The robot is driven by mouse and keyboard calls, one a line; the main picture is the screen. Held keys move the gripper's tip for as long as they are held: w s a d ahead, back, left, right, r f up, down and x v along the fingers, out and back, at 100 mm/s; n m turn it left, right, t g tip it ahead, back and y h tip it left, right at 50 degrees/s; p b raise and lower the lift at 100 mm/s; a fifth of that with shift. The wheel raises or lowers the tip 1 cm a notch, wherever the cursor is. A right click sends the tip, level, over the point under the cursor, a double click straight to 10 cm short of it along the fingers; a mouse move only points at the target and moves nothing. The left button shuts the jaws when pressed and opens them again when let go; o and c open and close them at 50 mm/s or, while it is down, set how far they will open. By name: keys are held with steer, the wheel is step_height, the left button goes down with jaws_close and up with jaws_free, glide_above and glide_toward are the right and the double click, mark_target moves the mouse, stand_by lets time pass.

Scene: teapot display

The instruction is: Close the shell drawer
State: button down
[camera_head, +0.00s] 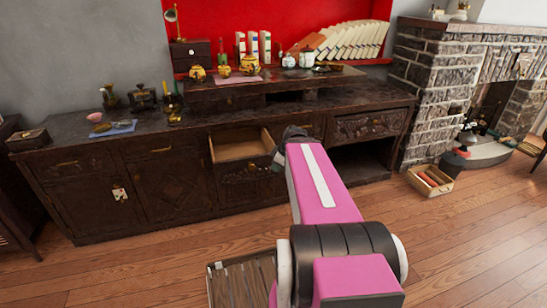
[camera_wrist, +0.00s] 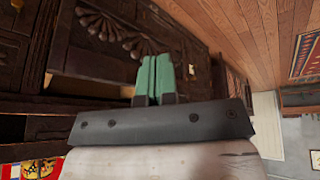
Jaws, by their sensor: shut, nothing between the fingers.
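A drawer (camera_head: 240,151) stands pulled out of the dark wooden sideboard, showing its pale, empty-looking interior. A carved dark front shows just below its opening in the head view. My gripper (camera_head: 278,158) is at the drawer's right side, partly hidden by my arm. In the wrist view, my gripper (camera_wrist: 153,77) has its green fingers shut together with nothing between them. A carved, shell-like fan pattern (camera_wrist: 112,30) shows on dark wood beyond the fingers. Whether the fingers touch the drawer, I cannot tell.
The sideboard top (camera_head: 70,138) holds teapots, jars and a blue cloth. Another carved drawer (camera_head: 357,127) at the right is shut, above an open recess. A wooden crate (camera_head: 430,180) stands on the floor near the stone fireplace (camera_head: 430,80). The floor at front left is mostly clear.

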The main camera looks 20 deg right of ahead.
steer(key=w+d+r+n+t+y, duration=0.1)
steer(key=w+d+r+n+t, duration=0.1)
steer(key=d+r+n, duration=0.4)
glide_toward(269, 160)
steer(key=shift+x, duration=2.75)
steer(key=shift+a, duration=0.1)
steer(key=w, duration=2.5)
steer(key=shift+w, duration=0.35)
